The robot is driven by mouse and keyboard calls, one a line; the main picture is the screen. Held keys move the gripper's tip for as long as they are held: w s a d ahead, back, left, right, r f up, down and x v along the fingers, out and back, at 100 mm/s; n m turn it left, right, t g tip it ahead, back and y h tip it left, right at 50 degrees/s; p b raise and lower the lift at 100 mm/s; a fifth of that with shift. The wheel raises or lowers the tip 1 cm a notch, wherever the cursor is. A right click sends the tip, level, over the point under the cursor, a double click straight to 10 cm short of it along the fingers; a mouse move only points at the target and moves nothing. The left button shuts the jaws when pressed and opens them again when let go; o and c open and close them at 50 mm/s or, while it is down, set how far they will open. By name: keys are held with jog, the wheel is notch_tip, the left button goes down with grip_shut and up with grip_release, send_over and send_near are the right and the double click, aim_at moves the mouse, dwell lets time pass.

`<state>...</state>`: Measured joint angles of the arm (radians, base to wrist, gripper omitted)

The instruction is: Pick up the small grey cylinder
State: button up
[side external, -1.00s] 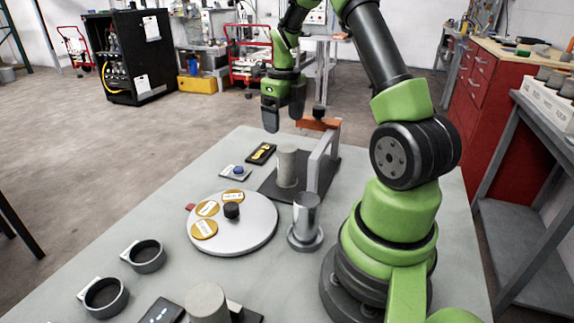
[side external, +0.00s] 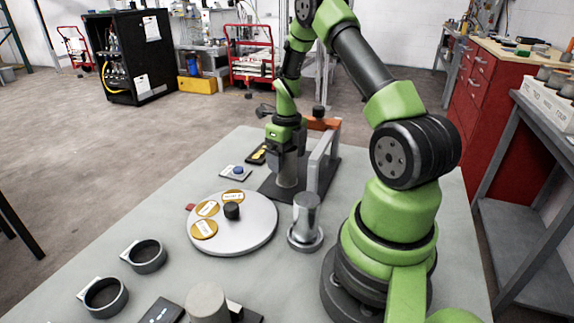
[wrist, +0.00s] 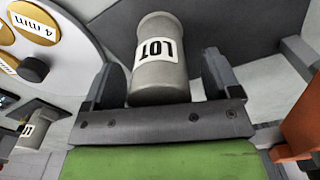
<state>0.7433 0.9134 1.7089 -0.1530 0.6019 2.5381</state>
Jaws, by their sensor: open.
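A grey cylinder (side external: 287,174) stands upright on a dark plate (side external: 326,176) beside the gantry frame. In the wrist view the cylinder (wrist: 161,72) carries a white label reading LOT and lies between my two fingers. My gripper (side external: 286,158) points down over the cylinder's upper part in the side view, hiding its top. In the wrist view my gripper (wrist: 163,68) is open, with a finger on each side of the cylinder. A gap shows beside the cylinder at each finger.
The grey gantry frame (side external: 317,166) with an orange top bar (side external: 322,123) stands just right of my gripper. A round white turntable (side external: 249,237) and a metal cup piece (side external: 305,214) are nearer. Another grey cylinder (side external: 207,303) stands at the front.

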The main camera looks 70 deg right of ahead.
jog(key=c, duration=1.3)
jog(key=shift+r, duration=0.15)
